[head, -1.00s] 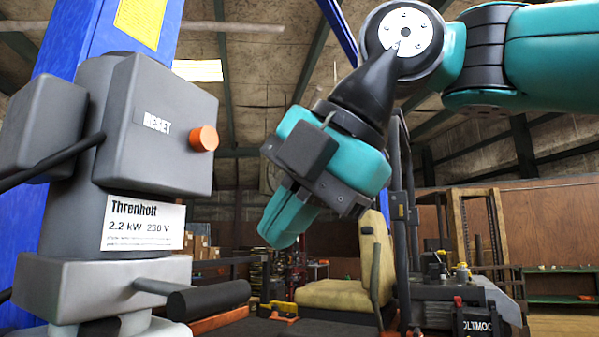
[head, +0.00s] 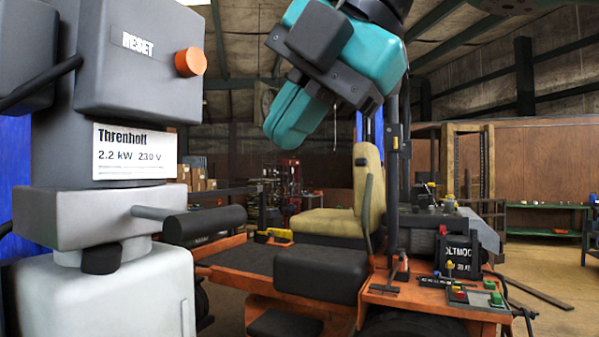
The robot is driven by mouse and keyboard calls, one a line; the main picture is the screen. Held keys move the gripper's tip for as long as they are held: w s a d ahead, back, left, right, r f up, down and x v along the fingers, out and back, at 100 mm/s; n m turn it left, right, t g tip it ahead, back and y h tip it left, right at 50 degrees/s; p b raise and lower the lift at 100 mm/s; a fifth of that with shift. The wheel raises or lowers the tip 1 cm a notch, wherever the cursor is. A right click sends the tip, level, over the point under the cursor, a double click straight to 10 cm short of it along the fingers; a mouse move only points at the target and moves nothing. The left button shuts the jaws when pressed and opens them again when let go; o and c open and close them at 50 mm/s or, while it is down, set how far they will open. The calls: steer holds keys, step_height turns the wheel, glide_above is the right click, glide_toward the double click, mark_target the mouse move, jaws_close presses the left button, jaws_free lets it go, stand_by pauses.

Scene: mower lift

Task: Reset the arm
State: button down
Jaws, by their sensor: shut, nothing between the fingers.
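My gripper (head: 290,128) hangs at the upper middle of the head view, on the teal and black end of my arm. Its teal fingers are together, point down and left, and hold nothing. It is in the air, right of the grey control box (head: 140,62) and apart from it. The box carries a RESET label (head: 137,44) and an orange button (head: 191,62) on its right side. The upper part of my arm is cut off by the top edge of the picture.
Below the box are a Threnholt plate (head: 134,152), a black-gripped lever (head: 205,224) and a pale tank (head: 105,295). An orange mower with a beige seat (head: 368,185) and dark deck stands behind. A black battery (head: 458,257) sits at its right. Open floor lies right.

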steer(key=s+d+f+m+g+h, duration=0.1)
steer(key=s+d+f+m, duration=0.1)
steer(key=d+f+m, duration=0.3)
steer(key=s+d+f+m+g+h, duration=0.1)
steer(key=s+d+f+m, duration=0.2)
steer(key=d+f+m, duration=0.3)
steer(key=s+d+f+m+g+h, duration=0.1)
steer(key=d+f+m, duration=0.5)
steer(key=f+m, duration=0.7)
step_height(320, 180, down, 8)
steer(key=shift+s+r, duration=0.1)
steer(key=shift+s, duration=0.6)
steer(key=shift+a, duration=0.1)
